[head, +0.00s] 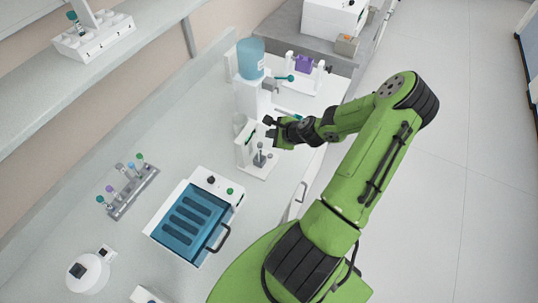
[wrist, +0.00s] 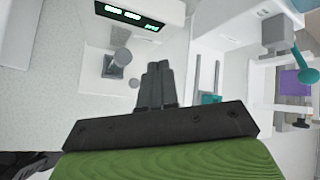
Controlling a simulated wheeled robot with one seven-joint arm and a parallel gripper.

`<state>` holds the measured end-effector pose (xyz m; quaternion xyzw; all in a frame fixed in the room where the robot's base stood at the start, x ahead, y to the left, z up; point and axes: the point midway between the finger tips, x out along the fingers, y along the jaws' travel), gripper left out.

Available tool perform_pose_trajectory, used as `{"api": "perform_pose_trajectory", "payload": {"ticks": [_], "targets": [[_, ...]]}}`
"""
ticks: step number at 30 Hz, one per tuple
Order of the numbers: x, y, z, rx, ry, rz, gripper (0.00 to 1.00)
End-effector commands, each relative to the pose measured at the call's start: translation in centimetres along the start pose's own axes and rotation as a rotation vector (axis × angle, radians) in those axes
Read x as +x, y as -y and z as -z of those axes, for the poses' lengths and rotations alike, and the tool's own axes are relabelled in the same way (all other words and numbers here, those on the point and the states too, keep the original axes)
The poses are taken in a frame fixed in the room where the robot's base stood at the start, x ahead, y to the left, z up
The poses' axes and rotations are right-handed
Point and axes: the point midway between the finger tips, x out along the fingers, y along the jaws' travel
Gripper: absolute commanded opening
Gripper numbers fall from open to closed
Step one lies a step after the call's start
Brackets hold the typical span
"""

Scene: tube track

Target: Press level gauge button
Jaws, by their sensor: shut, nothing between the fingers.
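A white device with a green-lit display (wrist: 130,16) stands ahead in the wrist view. I take it to be the level gauge, and it shows in the head view as a white upright unit (head: 246,146). A grey post on a dark square base (wrist: 117,62) stands on its white plate. A small round grey spot (wrist: 134,83), perhaps the button, lies beside the post. My gripper (head: 270,127) is shut and empty, just right of the device in the head view. In the wrist view its fingertips (wrist: 158,70) are right of the spot and apart from it.
A white stand with a blue container (head: 250,60) is behind the device. A rack with a purple block (head: 304,64) is further back. A blue-lidded box (head: 190,222) and a tube rack (head: 132,192) occupy the nearer counter. A shelf (head: 60,75) overhangs the left.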

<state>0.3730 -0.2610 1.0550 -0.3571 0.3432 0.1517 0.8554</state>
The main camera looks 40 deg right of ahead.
Motion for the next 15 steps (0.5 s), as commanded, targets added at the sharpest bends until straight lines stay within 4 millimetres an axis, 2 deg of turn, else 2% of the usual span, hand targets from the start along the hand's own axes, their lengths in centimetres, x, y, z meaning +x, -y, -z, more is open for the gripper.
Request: {"api": "perform_pose_trajectory", "payload": {"ticks": [5,15], "targets": [[0.9,-0.7,0.7,0.003,0.0,-0.002,0.0],[5.0,-3.7,3.7,-0.001,-0.001,-0.002,0.0]]}}
